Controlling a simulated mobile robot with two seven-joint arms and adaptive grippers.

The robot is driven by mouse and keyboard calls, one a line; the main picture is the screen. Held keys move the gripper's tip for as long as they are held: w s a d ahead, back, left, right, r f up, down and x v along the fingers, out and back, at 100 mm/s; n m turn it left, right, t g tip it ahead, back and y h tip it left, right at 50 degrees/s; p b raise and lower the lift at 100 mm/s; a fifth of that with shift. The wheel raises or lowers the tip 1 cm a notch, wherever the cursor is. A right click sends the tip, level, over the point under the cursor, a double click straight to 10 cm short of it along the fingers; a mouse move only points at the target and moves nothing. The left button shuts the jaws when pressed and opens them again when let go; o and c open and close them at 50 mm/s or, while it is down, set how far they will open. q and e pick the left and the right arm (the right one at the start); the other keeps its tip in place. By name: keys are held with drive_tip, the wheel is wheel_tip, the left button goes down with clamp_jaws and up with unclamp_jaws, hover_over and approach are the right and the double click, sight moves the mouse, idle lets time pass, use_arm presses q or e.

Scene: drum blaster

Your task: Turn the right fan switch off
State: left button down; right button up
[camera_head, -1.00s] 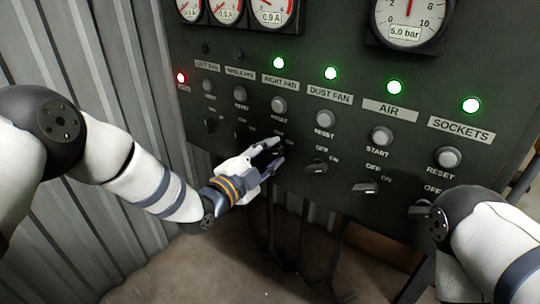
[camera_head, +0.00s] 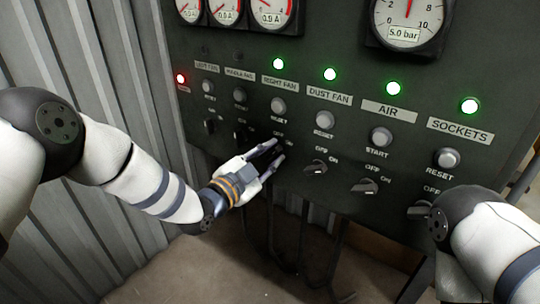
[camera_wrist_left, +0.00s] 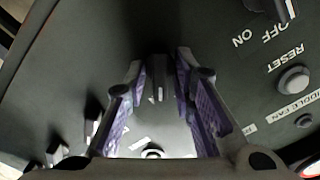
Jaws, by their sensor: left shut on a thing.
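The right fan switch is a dark rotary knob under the RIGHT FAN label (camera_head: 279,83) and its reset button (camera_head: 278,105). The green lamp (camera_head: 278,64) above that label is lit. My left gripper (camera_head: 277,151) is at this knob, with its fingers on either side, and hides most of it in the head view. In the left wrist view the knob (camera_wrist_left: 159,91) shows between the purple-padded fingers of my left gripper (camera_wrist_left: 161,66), which are shut on it. The knob's exact angle is hard to tell. My right gripper is out of view.
The dust fan switch (camera_head: 316,168) and air switch (camera_head: 366,187) stand close to the right on the same dark panel. The middle fan switch is close to the left. Cables hang below the panel. My right arm is at the lower right.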

use_arm(q)
drive_tip(key=n, duration=0.4)
drive_tip(key=shift+n, duration=2.1)
drive_tip(key=c, duration=1.6)
unclamp_jaws()
drive_tip(key=shift+c, duration=0.2)
drive_tip(key=shift+s+a, duration=0.1)
drive_tip(key=v, duration=1.2)
